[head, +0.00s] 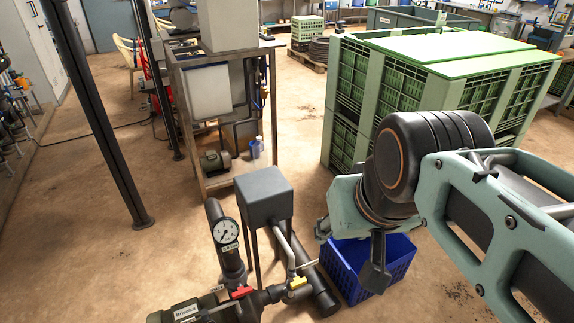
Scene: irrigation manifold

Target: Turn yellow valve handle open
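The yellow valve handle (297,283) is small and sits on the dark pipework at the bottom centre, beside a grey-white pipe. A red handle (242,292) is on the same pipe line to its left. My gripper (374,272) hangs from my arm to the right of the yellow handle, in front of the blue crate and apart from the handle. One dark finger shows clearly; the rest of the gripper is hidden or hard to make out, so its opening cannot be told. Nothing is seen held in it.
A pressure gauge (226,231) and a grey box on legs (263,195) stand near the valves. A blue crate (402,262) lies to the right on the floor. Green stacked crates (432,75), a metal-framed unit (190,85) and a dark post (100,120) stand behind.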

